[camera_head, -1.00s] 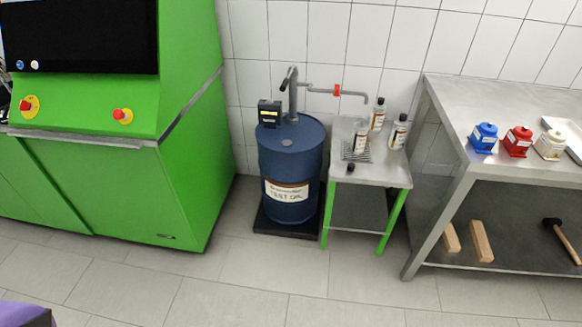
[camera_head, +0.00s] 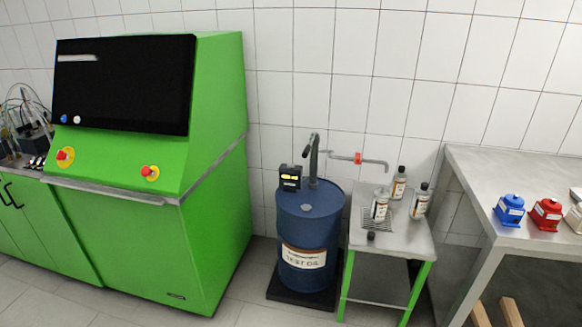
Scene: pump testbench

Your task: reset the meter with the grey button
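A small white or grey button (camera_head: 77,119) and a blue button (camera_head: 63,118) show at the lower left of the dark screen (camera_head: 125,85) on the green test bench. Neither of my grippers is in view.
A small steel table (camera_head: 400,235) with several bottles stands right of the drum. Red emergency buttons sit on the green bench (camera_head: 215,215). Floor shows in front of the drum.

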